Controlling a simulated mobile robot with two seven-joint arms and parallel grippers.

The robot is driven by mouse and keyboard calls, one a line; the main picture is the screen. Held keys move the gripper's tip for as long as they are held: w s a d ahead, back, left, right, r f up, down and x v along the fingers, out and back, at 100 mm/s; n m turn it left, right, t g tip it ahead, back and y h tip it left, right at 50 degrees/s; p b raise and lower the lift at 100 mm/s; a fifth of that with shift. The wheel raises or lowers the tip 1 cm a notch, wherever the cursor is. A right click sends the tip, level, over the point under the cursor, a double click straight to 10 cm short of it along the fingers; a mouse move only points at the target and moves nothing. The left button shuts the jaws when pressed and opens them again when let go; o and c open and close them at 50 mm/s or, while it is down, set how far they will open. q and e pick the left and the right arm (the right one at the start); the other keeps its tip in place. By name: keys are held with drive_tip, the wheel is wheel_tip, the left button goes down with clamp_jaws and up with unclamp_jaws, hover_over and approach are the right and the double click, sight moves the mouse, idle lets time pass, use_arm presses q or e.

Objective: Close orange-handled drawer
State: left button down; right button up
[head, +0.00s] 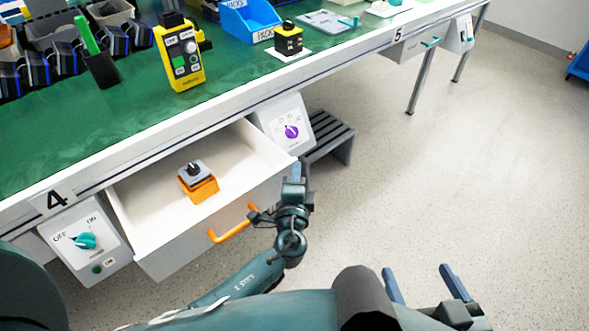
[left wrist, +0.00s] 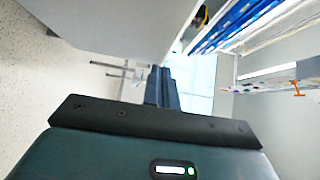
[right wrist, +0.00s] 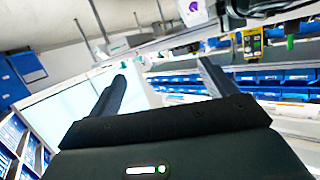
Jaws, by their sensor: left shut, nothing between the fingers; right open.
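The drawer (head: 170,235) with the orange handle (head: 232,224) is pulled open from under the green workbench. Inside it sits an orange and grey rotary switch (head: 198,184). My left gripper (head: 296,170) is shut and empty at the right front corner of the drawer, right of the handle. I cannot tell whether it touches the drawer front. In the left wrist view its fingers (left wrist: 163,88) are together beside a pale panel. My right gripper (head: 422,285) is open and empty over the floor, away from the drawer; its spread fingers show in the right wrist view (right wrist: 163,85).
A panel with a teal knob (head: 86,241) is left of the drawer, and one with a purple knob (head: 291,131) is right of it. A grey slatted stool (head: 330,140) stands under the bench. The green benchtop (head: 135,125) holds boxes and a yellow control box (head: 180,60). The floor at right is clear.

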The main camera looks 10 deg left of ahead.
drive_tip(key=shift+s+f, duration=0.1)
idle(0.3)
use_arm(q)
drive_tip(key=w+a+b, duration=0.6)
drive_tip(key=w+a, duration=0.5)
drive_tip(key=a, duration=0.3)
use_arm(e)
wheel_tip(320, 180, down, 7)
drive_tip(key=w+a+n+g+y, duration=0.1)
drive_tip(key=a+n, duration=0.1)
drive_tip(key=a, duration=0.1)
drive_tip(key=shift+w+f+n, duration=0.2)
drive_tip(key=shift+n, duration=0.2)
drive_tip(key=shift+d, duration=0.15)
